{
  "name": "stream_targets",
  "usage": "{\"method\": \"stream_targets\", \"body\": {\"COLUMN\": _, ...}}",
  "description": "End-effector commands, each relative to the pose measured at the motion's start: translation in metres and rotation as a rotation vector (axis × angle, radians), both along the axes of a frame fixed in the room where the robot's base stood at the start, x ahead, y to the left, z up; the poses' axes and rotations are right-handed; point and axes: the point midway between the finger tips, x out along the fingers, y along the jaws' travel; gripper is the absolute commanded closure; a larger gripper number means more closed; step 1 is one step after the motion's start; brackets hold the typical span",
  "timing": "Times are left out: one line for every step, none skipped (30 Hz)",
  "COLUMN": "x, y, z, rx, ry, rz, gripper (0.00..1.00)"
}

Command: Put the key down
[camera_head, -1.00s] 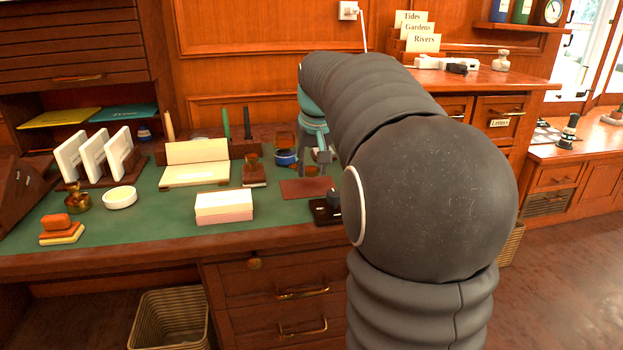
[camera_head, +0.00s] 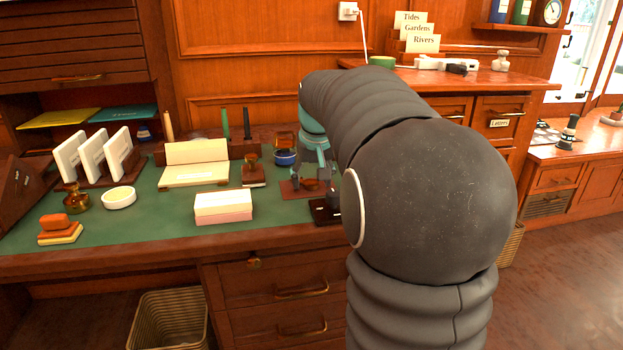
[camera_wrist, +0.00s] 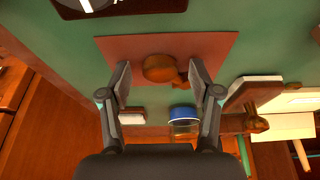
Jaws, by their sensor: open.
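A rounded brown object, apparently the key (camera_wrist: 160,68), lies on a reddish-brown mat (camera_wrist: 205,45) on the green desktop, with a small piece jutting from its lower right side. My gripper (camera_wrist: 160,78) is open, with one finger on either side of the object and a gap showing at each side. In the head view my gripper (camera_head: 311,181) is low over the same mat (camera_head: 290,193), partly behind my arm. The object (camera_head: 310,185) shows there only as a small brown shape between the fingers.
A blue tin (camera_head: 285,157) and a stamp on a wooden base (camera_head: 253,172) stand behind and left. A white-and-pink box (camera_head: 223,207) is further left.

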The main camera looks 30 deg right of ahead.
Motion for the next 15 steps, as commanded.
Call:
{"method": "stream_targets", "body": {"x": 0.000, "y": 0.000, "z": 0.001, "rx": 0.000, "ry": 0.000, "rz": 0.000, "gripper": 0.37}}
{"method": "stream_targets", "body": {"x": 0.000, "y": 0.000, "z": 0.003, "rx": 0.000, "ry": 0.000, "rz": 0.000, "gripper": 0.37}}
{"method": "stream_targets", "body": {"x": 0.000, "y": 0.000, "z": 0.005, "rx": 0.000, "ry": -0.001, "rz": 0.000, "gripper": 0.37}}
{"method": "stream_targets", "body": {"x": -0.001, "y": 0.000, "z": 0.007, "rx": -0.001, "ry": -0.002, "rz": 0.000, "gripper": 0.37}}
{"method": "stream_targets", "body": {"x": -0.002, "y": 0.001, "z": 0.010, "rx": -0.001, "ry": -0.002, "rz": 0.000, "gripper": 0.37}}
{"method": "stream_targets", "body": {"x": -0.003, "y": 0.001, "z": 0.015, "rx": -0.001, "ry": -0.002, "rz": 0.000, "gripper": 0.37}}
{"method": "stream_targets", "body": {"x": -0.005, "y": 0.001, "z": 0.019, "rx": -0.001, "ry": -0.003, "rz": 0.000, "gripper": 0.37}}
{"method": "stream_targets", "body": {"x": -0.006, "y": 0.002, "z": 0.024, "rx": -0.001, "ry": -0.004, "rz": 0.000, "gripper": 0.37}}
{"method": "stream_targets", "body": {"x": -0.009, "y": 0.003, "z": 0.031, "rx": -0.001, "ry": -0.003, "rz": 0.000, "gripper": 0.37}}
{"method": "stream_targets", "body": {"x": -0.011, "y": 0.003, "z": 0.037, "rx": -0.001, "ry": -0.004, "rz": 0.000, "gripper": 0.37}}
{"method": "stream_targets", "body": {"x": -0.012, "y": 0.004, "z": 0.043, "rx": -0.001, "ry": -0.004, "rz": 0.000, "gripper": 0.37}}
{"method": "stream_targets", "body": {"x": -0.015, "y": 0.005, "z": 0.051, "rx": -0.001, "ry": -0.005, "rz": 0.000, "gripper": 0.37}}
{"method": "stream_targets", "body": {"x": -0.017, "y": 0.005, "z": 0.057, "rx": -0.001, "ry": -0.004, "rz": 0.000, "gripper": 0.37}}
{"method": "stream_targets", "body": {"x": -0.019, "y": 0.006, "z": 0.063, "rx": -0.001, "ry": -0.004, "rz": 0.000, "gripper": 0.37}}
{"method": "stream_targets", "body": {"x": -0.021, "y": 0.006, "z": 0.070, "rx": -0.001, "ry": -0.004, "rz": 0.000, "gripper": 0.37}}
